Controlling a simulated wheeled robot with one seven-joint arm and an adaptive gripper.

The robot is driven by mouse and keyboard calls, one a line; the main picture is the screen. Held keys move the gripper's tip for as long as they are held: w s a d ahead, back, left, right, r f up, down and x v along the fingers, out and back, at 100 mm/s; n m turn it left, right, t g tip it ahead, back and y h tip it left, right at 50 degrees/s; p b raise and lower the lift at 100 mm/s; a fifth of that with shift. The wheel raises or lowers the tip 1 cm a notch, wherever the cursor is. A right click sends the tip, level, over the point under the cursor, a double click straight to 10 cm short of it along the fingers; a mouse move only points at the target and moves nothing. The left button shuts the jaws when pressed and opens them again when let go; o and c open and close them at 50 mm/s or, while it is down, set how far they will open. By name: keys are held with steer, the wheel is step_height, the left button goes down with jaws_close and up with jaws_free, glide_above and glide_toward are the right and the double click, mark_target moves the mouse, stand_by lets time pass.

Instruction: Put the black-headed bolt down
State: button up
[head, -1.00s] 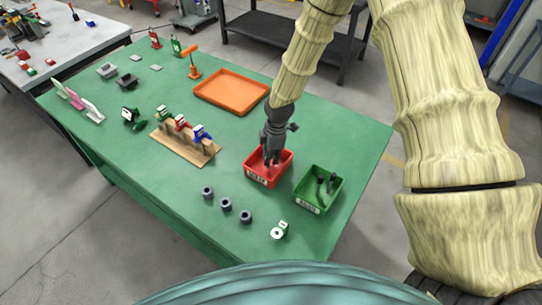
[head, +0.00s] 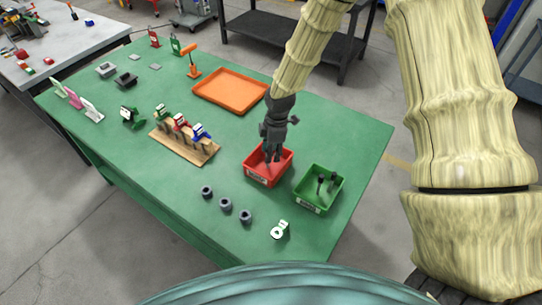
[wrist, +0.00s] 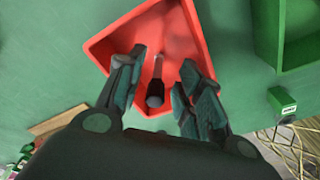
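The red bin (head: 283,171) stands on the green table. My gripper (head: 271,161) points down into it, fingers apart. In the wrist view, the black-headed bolt (wrist: 155,97) shows between the fingers of my gripper (wrist: 161,62), with its grey shank pointing away from the palm. Gaps show on both sides of the bolt, so the fingers do not grip it. It appears to be inside the red bin (wrist: 122,35); whether it touches the floor cannot be told. The head view does not show this bolt clearly.
A green bin (head: 335,199) with dark bolts (head: 320,184) stands right of the red bin. Several grey rings (head: 226,204), a white-faced part (head: 279,230), a wooden rack (head: 184,149) and an orange tray (head: 230,92) are nearby. The table's right side is clear.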

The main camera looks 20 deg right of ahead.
step_height(320, 180, up, 9)
steer(key=d+b, duration=0.1)
steer(key=b, duration=0.1)
steer(key=shift+r+b, duration=0.2)
steer(key=shift+b, duration=0.15)
steer(key=shift+s, duration=0.1)
stand_by(0.4)
